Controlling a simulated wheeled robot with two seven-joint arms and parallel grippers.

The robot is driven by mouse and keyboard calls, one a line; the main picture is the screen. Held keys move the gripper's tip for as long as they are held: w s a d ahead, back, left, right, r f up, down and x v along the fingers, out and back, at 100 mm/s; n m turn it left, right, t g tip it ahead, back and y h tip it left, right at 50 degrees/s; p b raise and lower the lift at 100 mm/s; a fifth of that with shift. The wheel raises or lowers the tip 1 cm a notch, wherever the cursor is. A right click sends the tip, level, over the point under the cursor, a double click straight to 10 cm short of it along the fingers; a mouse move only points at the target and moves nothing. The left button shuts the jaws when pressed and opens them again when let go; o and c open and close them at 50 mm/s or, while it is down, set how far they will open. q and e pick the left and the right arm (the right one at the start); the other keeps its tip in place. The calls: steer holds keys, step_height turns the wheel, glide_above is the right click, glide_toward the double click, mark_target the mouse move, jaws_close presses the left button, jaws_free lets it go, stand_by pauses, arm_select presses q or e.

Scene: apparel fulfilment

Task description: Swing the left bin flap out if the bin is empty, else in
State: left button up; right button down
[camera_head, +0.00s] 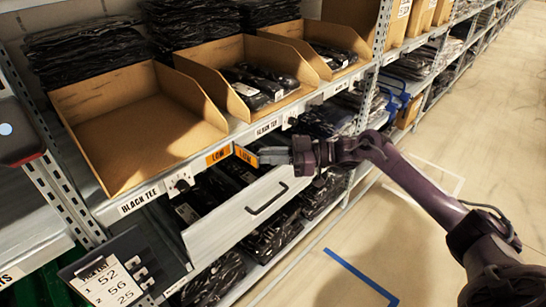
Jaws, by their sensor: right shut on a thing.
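The left bin (135,125) is an open-front cardboard bin on the shelf. Its visible floor is bare and it looks empty. Two orange LOW pieces are at the shelf edge by its right front corner: one (218,156) lies along the edge, and the other, a flap (246,156), stands out from it to the right. My right gripper (274,156) is shut on the outer end of this flap. The fingertips partly hide that end. My left gripper is not in view.
The middle bin (212,65) and the bin to its right hold dark packaged garments. Below the shelf edge is a pale panel with a dark handle (266,198), close under my right gripper. A dark red-edged object (18,135) is at the far left.

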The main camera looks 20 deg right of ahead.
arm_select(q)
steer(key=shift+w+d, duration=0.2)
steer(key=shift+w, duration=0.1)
arm_select(e)
steer(key=shift+w+d+r, duration=0.25)
steer(key=shift+w+r, duration=0.3)
steer(key=shift+r, duration=0.05)
steer(key=c, duration=1.6)
jaws_free()
steer(key=shift+w, duration=0.15)
steer(key=shift+c, duration=0.2)
steer(key=shift+o, duration=1.2)
steer(key=shift+w+f, duration=0.2)
steer(key=shift+w, duration=0.05)
steer(key=shift+o, duration=0.5)
steer(key=shift+w+f, duration=0.1)
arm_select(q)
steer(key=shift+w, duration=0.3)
arm_select(e)
steer(key=shift+a, duration=0.1)
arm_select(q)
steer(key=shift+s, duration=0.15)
